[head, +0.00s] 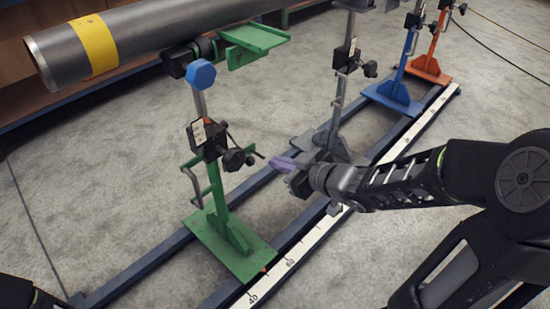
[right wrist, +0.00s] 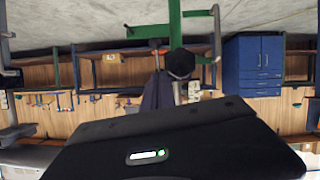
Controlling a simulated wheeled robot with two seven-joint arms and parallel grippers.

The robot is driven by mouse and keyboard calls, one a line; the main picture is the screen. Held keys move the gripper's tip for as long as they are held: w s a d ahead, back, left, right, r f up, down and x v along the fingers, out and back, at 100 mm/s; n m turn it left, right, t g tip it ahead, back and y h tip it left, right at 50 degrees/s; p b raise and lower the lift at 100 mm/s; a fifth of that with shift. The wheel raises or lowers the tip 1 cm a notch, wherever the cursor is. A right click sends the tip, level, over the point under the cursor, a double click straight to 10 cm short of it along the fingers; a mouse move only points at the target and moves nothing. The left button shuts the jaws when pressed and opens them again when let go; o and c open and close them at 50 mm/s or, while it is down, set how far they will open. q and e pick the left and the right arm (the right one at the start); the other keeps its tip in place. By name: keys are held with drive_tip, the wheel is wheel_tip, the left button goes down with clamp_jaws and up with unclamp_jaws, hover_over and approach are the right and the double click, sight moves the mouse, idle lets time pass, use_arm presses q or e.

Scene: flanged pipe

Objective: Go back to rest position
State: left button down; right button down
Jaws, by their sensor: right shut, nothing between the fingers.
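My right gripper (head: 278,163) reaches in from the right in the head view. It is shut and empty, its purple-grey fingers close to the green stand's clamp handle but seemingly apart from it. The green stand (head: 226,238) stands upright on the rail frame, with a black clamp, a blue knob and a green top plate. The grey pipe (head: 160,35) with a yellow band lies across the supports at upper left. In the right wrist view, which is upside down, the gripper's dark fingers (right wrist: 157,95) point toward a green stand (right wrist: 174,18) and its black knob. My left gripper is out of view.
The blue rail frame (head: 140,272) carries a ruler strip (head: 300,248). A grey stand (head: 342,85), a blue stand (head: 395,92) and an orange stand (head: 430,66) stand farther back. Concrete floor is free at left. A blue cabinet (right wrist: 252,60) shows in the wrist view.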

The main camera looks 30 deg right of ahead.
idle(0.4)
drive_tip(key=s+a+f+m+g+h, duration=0.1)
drive_tip(key=a+f+m+g, duration=0.15)
drive_tip(key=f, duration=0.55)
drive_tip(key=s+a+f+m+g+h, duration=0.15)
drive_tip(key=f+m, duration=0.25)
drive_tip(key=f, duration=0.4)
drive_tip(key=s+a+f+m+g+y, duration=0.15)
drive_tip(key=s+a+f+g, duration=0.55)
drive_tip(key=s+a+f, duration=0.95)
wheel_tip(320, 180, up, 24)
drive_tip(key=s+g+y+p, duration=0.1)
drive_tip(key=s+p, duration=0.1)
drive_tip(key=p, duration=2.4)
drive_tip(key=shift+s+r+n, duration=0.15)
drive_tip(key=shift+s+n, duration=0.1)
drive_tip(key=shift+n, duration=0.15)
